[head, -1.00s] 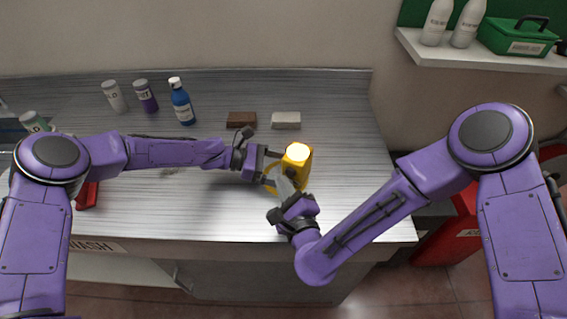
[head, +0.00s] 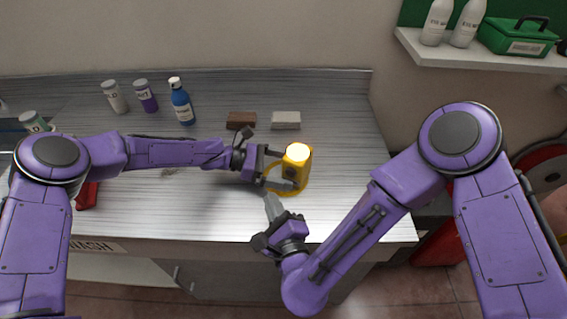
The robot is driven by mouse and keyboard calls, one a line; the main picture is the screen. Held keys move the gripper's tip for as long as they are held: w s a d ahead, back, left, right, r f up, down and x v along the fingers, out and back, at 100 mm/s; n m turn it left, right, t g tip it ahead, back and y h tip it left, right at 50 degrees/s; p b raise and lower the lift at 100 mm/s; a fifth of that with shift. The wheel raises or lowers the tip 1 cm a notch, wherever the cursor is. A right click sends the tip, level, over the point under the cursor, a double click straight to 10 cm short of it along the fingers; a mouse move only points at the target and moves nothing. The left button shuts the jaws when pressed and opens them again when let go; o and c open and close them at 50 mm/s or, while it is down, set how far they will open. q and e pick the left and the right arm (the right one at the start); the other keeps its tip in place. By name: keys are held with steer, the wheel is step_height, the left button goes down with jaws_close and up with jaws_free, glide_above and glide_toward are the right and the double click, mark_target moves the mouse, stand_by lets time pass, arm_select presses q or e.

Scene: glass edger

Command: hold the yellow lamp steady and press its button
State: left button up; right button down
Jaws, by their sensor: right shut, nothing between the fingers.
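The yellow lamp (head: 304,172) stands upright on the metal bench, its round top glowing bright. A dark round spot, apparently the button, shows on its front face. My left gripper (head: 281,169) is at the lamp's left side with its fingers apart, one at the back left edge and one across the lower front. I cannot tell whether they clamp the lamp. My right gripper (head: 271,201) is shut and empty, a little below and left of the lamp in the picture, its fingertips pointing up and apart from the lamp.
A brown block (head: 241,120) and a pale block (head: 286,120) lie behind the lamp. A blue bottle (head: 182,105), a purple-labelled bottle (head: 146,97) and a white one (head: 115,98) stand at the back left. A red item (head: 86,196) lies at left. The bench right of the lamp is clear.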

arm_select(q)
steer(key=v, duration=1.2)
steer(key=shift+a, duration=0.1)
